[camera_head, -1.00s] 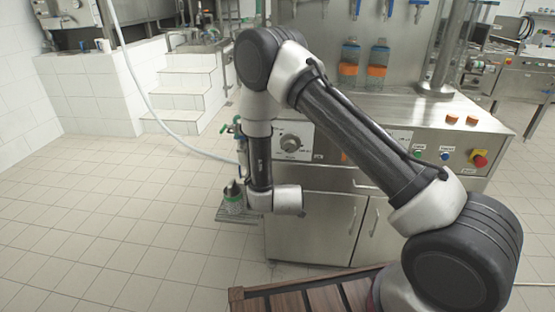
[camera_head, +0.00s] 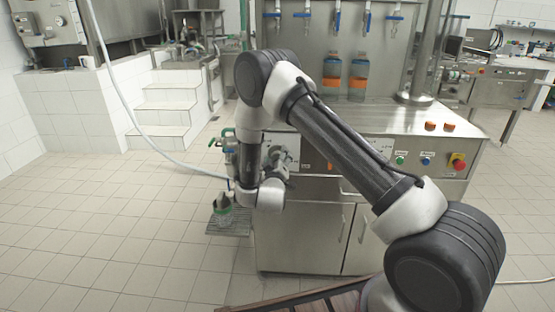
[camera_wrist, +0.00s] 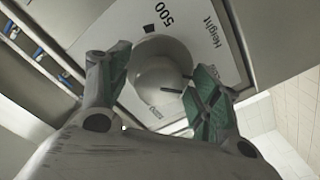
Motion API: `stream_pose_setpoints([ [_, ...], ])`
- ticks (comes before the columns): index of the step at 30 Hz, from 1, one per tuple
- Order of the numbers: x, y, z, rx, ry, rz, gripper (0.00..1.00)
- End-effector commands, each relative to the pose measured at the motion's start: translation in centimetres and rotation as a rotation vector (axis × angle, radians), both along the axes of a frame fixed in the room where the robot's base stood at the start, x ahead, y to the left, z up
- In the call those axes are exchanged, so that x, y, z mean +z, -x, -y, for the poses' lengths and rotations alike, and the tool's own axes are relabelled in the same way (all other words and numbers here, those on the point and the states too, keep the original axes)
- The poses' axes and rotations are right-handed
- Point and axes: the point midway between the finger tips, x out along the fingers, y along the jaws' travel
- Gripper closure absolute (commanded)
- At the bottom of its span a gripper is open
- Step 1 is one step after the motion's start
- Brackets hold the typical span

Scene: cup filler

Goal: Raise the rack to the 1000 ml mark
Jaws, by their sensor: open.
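The height knob (camera_wrist: 158,80) is a round pale knob on a white panel (camera_wrist: 205,22) printed "500" and "Height" in the wrist view. A short dark mark shows on the knob. My gripper (camera_wrist: 163,62) is open, with its green-padded fingers on either side of the knob; I cannot tell if they touch it. In the head view my gripper (camera_head: 277,163) is at the front panel and largely hides the knob. No 1000 mark is readable.
The steel cabinet (camera_head: 300,225) stands behind my arm. A red emergency button (camera_head: 458,161) and small coloured buttons are at its right. Two orange-and-clear bottles (camera_head: 331,75) (camera_head: 358,76) stand on top. A white hose (camera_head: 150,140) hangs at left. The tiled floor at left is clear.

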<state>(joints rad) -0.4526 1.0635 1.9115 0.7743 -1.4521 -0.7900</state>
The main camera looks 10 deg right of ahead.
Motion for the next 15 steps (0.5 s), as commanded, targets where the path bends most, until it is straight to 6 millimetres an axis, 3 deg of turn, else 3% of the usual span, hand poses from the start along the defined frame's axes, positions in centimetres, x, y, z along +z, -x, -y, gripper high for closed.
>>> stream_pose_setpoints([
  [8,-0.01,-0.3,0.1,0.001,0.0,-0.001,0.37],
  [15,-0.01,-0.3,0.09,0.001,0.0,-0.001,0.77],
])
